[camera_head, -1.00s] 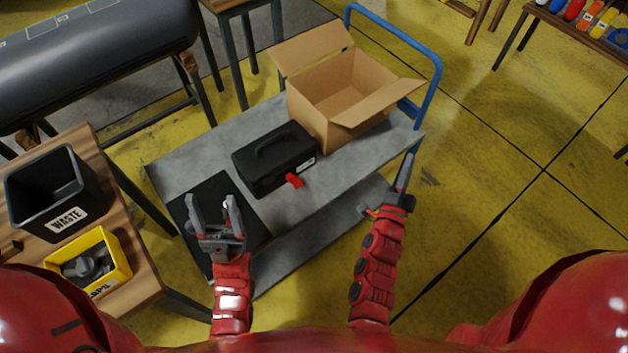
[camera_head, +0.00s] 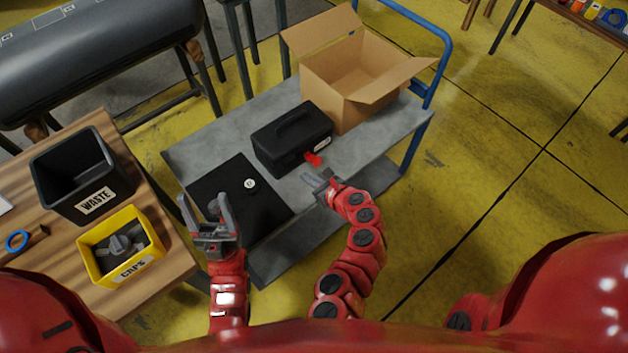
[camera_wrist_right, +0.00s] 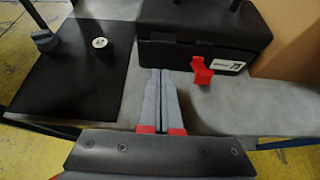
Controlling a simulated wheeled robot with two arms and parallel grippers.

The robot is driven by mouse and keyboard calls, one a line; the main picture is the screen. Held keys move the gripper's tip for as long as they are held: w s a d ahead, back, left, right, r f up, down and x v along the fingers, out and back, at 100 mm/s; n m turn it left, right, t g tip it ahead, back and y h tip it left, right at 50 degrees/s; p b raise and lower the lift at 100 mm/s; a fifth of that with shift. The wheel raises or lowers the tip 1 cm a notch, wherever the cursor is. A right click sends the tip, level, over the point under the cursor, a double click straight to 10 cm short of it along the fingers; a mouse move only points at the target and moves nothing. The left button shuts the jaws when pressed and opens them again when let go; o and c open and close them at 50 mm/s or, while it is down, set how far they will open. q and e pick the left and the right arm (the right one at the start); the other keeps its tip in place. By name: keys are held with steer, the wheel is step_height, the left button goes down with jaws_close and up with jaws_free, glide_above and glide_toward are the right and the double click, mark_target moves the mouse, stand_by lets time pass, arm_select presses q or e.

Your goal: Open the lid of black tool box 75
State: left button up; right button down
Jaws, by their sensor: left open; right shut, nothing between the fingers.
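The black tool box (camera_head: 291,140) sits on the grey cart top with its lid down and a handle on top. A red latch (camera_head: 312,158) sticks out at its front, beside a white label that reads 75 in the right wrist view (camera_wrist_right: 227,65). My right gripper (camera_head: 318,177) is shut and empty, just in front of the box near the red latch. In the right wrist view its fingertips (camera_wrist_right: 160,72) point at the box front, left of the red latch (camera_wrist_right: 202,70).
A black mat (camera_head: 237,205) with a small white round item (camera_head: 250,184) lies on the cart (camera_head: 200,153). An open cardboard box (camera_head: 345,85) stands behind the tool box. A waste bin (camera_head: 75,185) and yellow caps bin (camera_head: 140,265) stand on the wooden table.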

mark_target(287, 155)
steer(key=b+x, duration=0.1)
steer(key=x, duration=0.3)
steer(key=shift+w+f+b, duration=0.2)
steer(key=shift+b, duration=0.15)
steer(key=shift+w+a+r+p, duration=0.25)
steer(key=shift+w+a+p, duration=0.1)
steer(key=shift+w, duration=0.1)
steer(key=shift+w+a+f, duration=0.1)
steer(key=shift+w+a, duration=0.4)
steer(key=shift+w, duration=0.35)
steer(key=shift+a+r+p, duration=0.1)
steer(key=shift+r+p, duration=1.6)
steer(key=shift+p, duration=0.15)
steer(key=shift+f, duration=0.1)
steer(key=shift+w, duration=0.1)
